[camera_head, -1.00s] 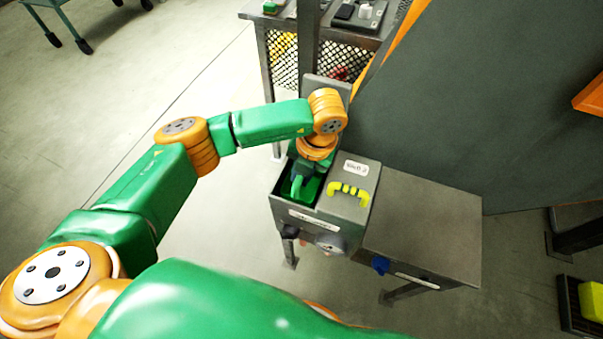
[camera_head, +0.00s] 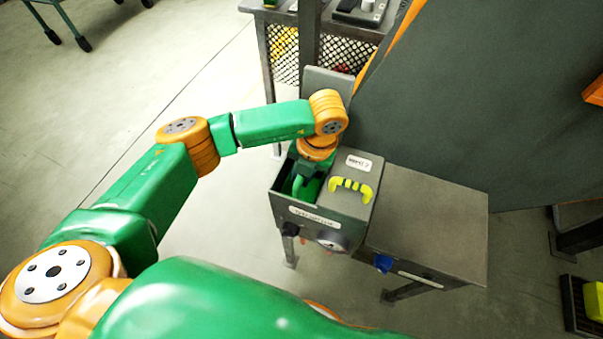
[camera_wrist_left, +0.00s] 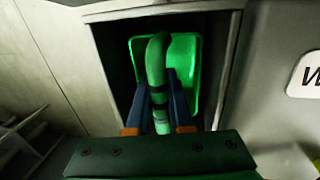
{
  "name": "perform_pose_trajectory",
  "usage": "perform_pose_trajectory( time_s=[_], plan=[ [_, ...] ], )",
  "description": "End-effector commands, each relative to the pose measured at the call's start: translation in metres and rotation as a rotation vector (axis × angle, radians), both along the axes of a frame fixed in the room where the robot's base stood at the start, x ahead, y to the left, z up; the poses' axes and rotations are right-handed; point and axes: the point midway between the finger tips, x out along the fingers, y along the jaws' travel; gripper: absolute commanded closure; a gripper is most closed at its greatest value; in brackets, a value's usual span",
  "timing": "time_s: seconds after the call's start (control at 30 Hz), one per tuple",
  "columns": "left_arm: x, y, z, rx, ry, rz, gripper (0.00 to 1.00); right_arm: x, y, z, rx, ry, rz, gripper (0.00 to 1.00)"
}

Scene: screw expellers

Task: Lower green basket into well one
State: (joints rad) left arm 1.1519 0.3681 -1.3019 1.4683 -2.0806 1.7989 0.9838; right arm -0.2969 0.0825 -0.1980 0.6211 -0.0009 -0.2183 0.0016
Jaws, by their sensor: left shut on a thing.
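The green basket (camera_wrist_left: 188,62) is inside the dark opening of the left well (camera_head: 283,187), below its rim. In the left wrist view its green upright handle (camera_wrist_left: 157,65) rises between the fingers. My left gripper (camera_wrist_left: 160,100) points down into the well and is shut on this handle. In the head view my left gripper (camera_head: 304,180) and wrist hide most of the basket. The basket's bottom is hidden, so I cannot tell whether it touches the well floor. My right gripper is not in view.
A closed grey lid with a yellow handle (camera_head: 351,188) covers the compartment just right of the open well. A flat grey metal top (camera_head: 430,225) extends further right. A raised lid (camera_head: 326,82) stands behind the well, close to my wrist.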

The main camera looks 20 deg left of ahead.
Motion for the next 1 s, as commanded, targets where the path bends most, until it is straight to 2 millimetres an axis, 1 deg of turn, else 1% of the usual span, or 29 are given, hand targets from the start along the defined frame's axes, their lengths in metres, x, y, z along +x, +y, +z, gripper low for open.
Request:
perform_pose_trajectory(
  time_s=[0.33, 0.37, 0.4, 0.47, 0.67, 0.7, 0.77, 0.8, 1.0],
  plan=[
    [0.0000, -0.0001, -0.0011, 0.000, 0.000, 0.000, 1.00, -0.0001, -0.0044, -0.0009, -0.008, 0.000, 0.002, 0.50],
    [0.0001, -0.0001, -0.0011, 0.000, 0.000, 0.000, 0.73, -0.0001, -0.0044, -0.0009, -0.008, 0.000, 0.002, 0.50],
    [0.0000, -0.0001, -0.0011, 0.000, 0.000, 0.000, 0.62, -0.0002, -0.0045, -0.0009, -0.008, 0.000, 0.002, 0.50],
    [0.0000, 0.0000, -0.0011, 0.000, 0.000, 0.000, 0.46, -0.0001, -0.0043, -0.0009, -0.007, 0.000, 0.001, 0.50],
    [0.0000, 0.0000, -0.0012, 0.000, 0.000, 0.000, 0.46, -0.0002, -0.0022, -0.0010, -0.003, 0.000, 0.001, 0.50],
    [0.0000, 0.0001, -0.0014, 0.000, 0.000, 0.000, 0.43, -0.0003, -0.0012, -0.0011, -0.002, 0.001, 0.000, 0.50],
    [0.0000, 0.0001, -0.0013, 0.000, 0.000, 0.000, 0.27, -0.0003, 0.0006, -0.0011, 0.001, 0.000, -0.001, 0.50],
    [0.0000, 0.0002, -0.0014, 0.000, 0.000, 0.000, 0.21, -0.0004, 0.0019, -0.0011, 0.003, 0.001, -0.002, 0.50],
    [0.0003, 0.0011, -0.0010, 0.003, 0.000, 0.002, 0.21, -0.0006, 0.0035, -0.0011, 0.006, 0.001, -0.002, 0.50]
  ],
)
